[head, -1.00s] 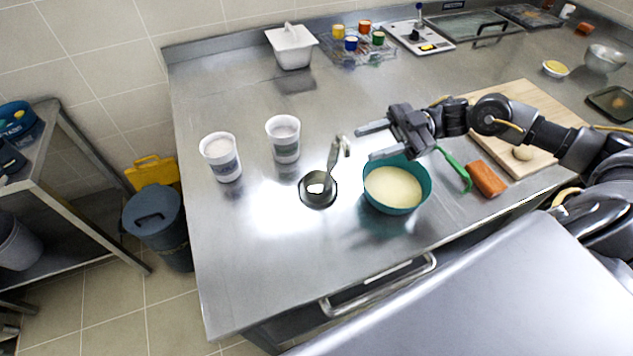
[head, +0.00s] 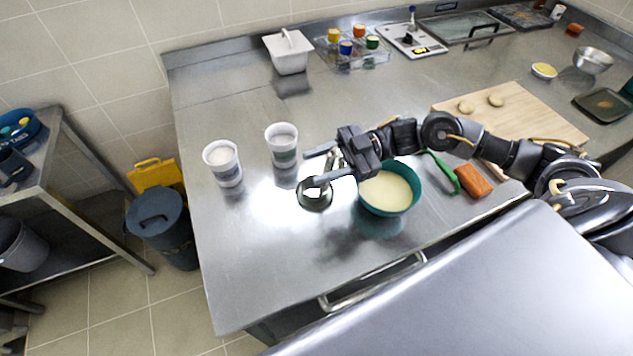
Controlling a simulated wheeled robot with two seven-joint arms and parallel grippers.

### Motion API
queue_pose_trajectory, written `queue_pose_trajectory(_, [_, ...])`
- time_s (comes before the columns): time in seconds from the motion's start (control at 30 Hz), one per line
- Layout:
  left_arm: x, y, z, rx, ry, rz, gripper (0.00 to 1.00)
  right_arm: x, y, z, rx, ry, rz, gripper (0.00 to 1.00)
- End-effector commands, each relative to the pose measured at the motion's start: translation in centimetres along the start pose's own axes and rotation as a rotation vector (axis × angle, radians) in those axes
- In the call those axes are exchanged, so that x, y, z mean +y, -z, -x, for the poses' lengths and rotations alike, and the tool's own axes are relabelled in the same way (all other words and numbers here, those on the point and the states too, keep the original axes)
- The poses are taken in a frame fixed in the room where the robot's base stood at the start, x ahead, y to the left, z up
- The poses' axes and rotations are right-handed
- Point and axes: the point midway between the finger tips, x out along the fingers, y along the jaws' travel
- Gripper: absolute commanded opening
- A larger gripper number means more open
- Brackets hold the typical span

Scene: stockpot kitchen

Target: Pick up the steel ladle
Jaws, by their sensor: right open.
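The steel ladle (head: 314,199) stands on the steel counter, its round bowl down and its hooked handle rising toward the back right. My right gripper (head: 313,168) is open. Its two fingers point left and are over the ladle, with the handle showing between them in the picture. One finger crosses in front of part of the handle, so I cannot tell whether they touch. My left gripper is not in view.
A teal bowl of pale batter (head: 405,203) stands just right of the ladle, below my right arm. Two white cups (head: 223,165) (head: 282,147) stand to the left. An orange block (head: 473,181) and a wooden board (head: 520,112) lie to the right. The counter's front left is clear.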

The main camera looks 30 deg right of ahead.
Motion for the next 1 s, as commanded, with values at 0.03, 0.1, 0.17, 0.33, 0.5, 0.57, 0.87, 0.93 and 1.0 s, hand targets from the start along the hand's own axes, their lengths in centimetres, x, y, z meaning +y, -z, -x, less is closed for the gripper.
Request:
queue_pose_trajectory(0.03, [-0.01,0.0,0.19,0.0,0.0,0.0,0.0,0.02,0.12,-0.25,0.001,0.001,0.0,0.41])
queue_pose_trajectory(0.1, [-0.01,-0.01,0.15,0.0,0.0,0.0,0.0,0.0,0.01,-0.36,0.001,0.001,0.001,0.41])
queue_pose_trajectory(0.17, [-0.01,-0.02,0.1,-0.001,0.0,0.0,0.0,-0.01,-0.04,-0.35,0.0,0.0,0.001,0.41])
queue_pose_trajectory(0.33, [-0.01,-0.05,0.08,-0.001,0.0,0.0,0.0,-0.02,-0.05,-0.32,0.0,0.0,0.0,0.32])
queue_pose_trajectory(0.5, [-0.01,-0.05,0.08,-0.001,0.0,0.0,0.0,-0.01,-0.05,-0.31,0.0,0.0,0.0,0.1])
queue_pose_trajectory(0.57, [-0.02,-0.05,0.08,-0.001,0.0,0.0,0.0,-0.01,-0.05,-0.3,0.0,0.0,0.0,0.02])
queue_pose_trajectory(0.87, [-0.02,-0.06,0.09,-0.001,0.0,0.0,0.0,0.01,0.02,-0.29,0.001,0.0,0.002,0.0])
queue_pose_trajectory(0.93, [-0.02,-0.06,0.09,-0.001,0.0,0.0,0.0,0.02,0.02,-0.29,0.001,0.0,0.002,0.0])
queue_pose_trajectory(1.0, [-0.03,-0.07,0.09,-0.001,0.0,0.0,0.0,0.02,0.02,-0.29,0.001,0.0,0.002,0.0])
